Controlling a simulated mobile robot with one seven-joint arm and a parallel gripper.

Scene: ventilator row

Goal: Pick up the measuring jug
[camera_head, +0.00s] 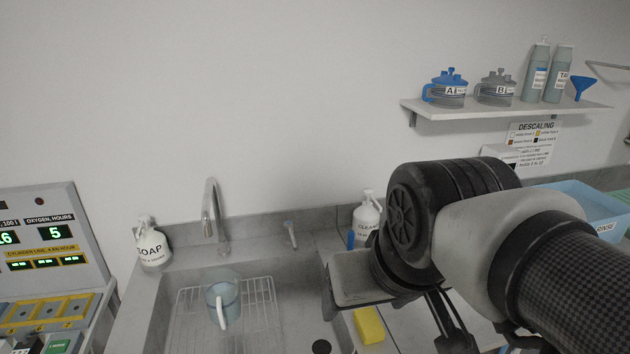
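The measuring jug (222,303) is a translucent blue-grey cup with a pale handle on its near side. It stands upright on a wire rack (262,318) in the sink, below the tap. My gripper (455,338) is at the lower right, dark and pointing down, well to the right of the jug and apart from it. Its tips are near the bottom edge of the picture and partly hidden, so I cannot tell whether it is open or shut.
A soap bottle (152,246) stands left of the tap (212,215). A cleaner bottle (367,215) and a yellow sponge (369,325) are between sink and arm. A shelf (480,112) holds jugs, bottles and a funnel. A blue rinse tub (575,200) stands right.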

